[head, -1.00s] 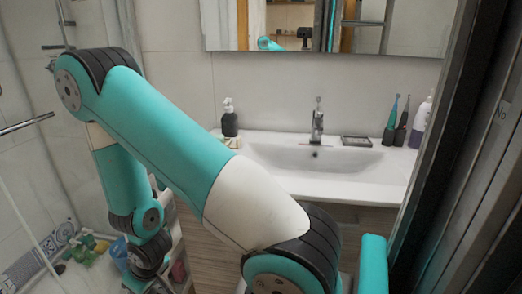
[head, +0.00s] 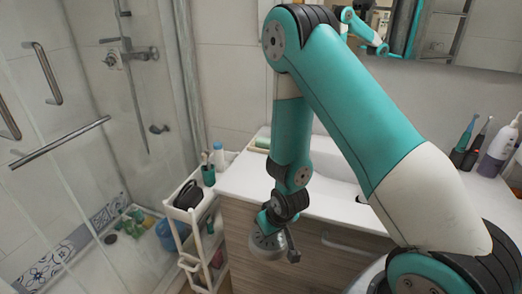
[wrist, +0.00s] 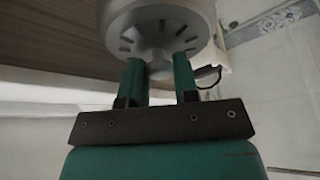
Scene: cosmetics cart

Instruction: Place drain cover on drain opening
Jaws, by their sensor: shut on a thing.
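The drain cover (wrist: 165,28) is a pale grey round piece with short dark slots, at the top of the wrist view. My gripper (wrist: 160,78) is shut on it, with its two teal fingers reaching its near side. In the head view the cover (head: 266,247) hangs from my gripper (head: 272,226) in front of the wooden vanity front. A small dark round spot (head: 110,239) shows on the shower floor at lower left and may be the drain opening. It is too small to be sure.
A white shelf cart (head: 190,213) with cups and bottles stands between my gripper and the shower. Green items (head: 136,221) and a blue bucket (head: 166,235) are near the spot. A glass panel with a metal bar (head: 60,142) bounds the shower. The vanity (head: 240,190) is behind my arm.

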